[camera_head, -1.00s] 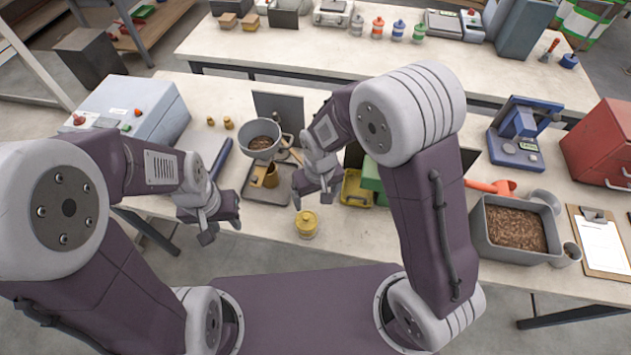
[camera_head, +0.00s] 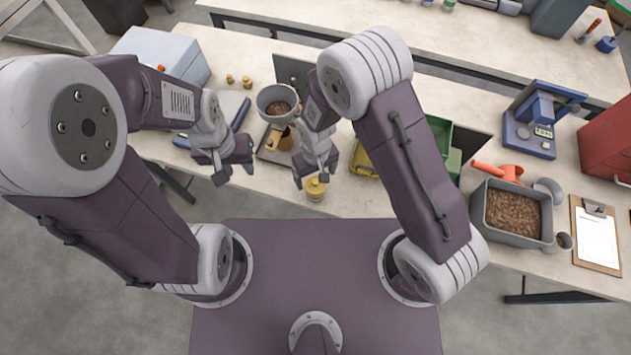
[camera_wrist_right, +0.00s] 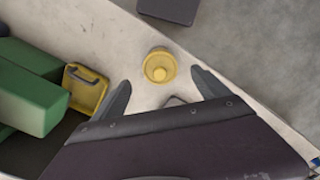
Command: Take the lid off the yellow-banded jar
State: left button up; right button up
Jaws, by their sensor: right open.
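The yellow-banded jar (camera_head: 315,190) stands upright near the front edge of the bench, with its yellow lid on. In the right wrist view the jar (camera_wrist_right: 160,66) shows from above, its round lid and central knob clear. My right gripper (camera_head: 312,180) is open and empty, close to the jar on its far side in the head view. In the wrist view the jar lies just beyond and between the two fingertips, with no contact visible.
A grey pan of pellets (camera_head: 277,102) stands behind my right gripper. A yellow bin (camera_wrist_right: 86,88) and green bin (camera_wrist_right: 28,85) are beside it. A pellet tub (camera_head: 512,212), red scoop (camera_head: 497,172) and clipboard (camera_head: 596,236) are at right.

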aim_at(315, 181)
notch_tip(315, 181, down, 4)
jog(key=shift+s+r+p, duration=0.1)
jog(key=shift+r+p, duration=0.05)
jog(key=shift+p, duration=0.4)
jog(key=shift+w+f, duration=0.2)
jog(key=shift+f, duration=0.1)
jog(key=shift+s, duration=0.15)
jog(key=c, duration=1.4)
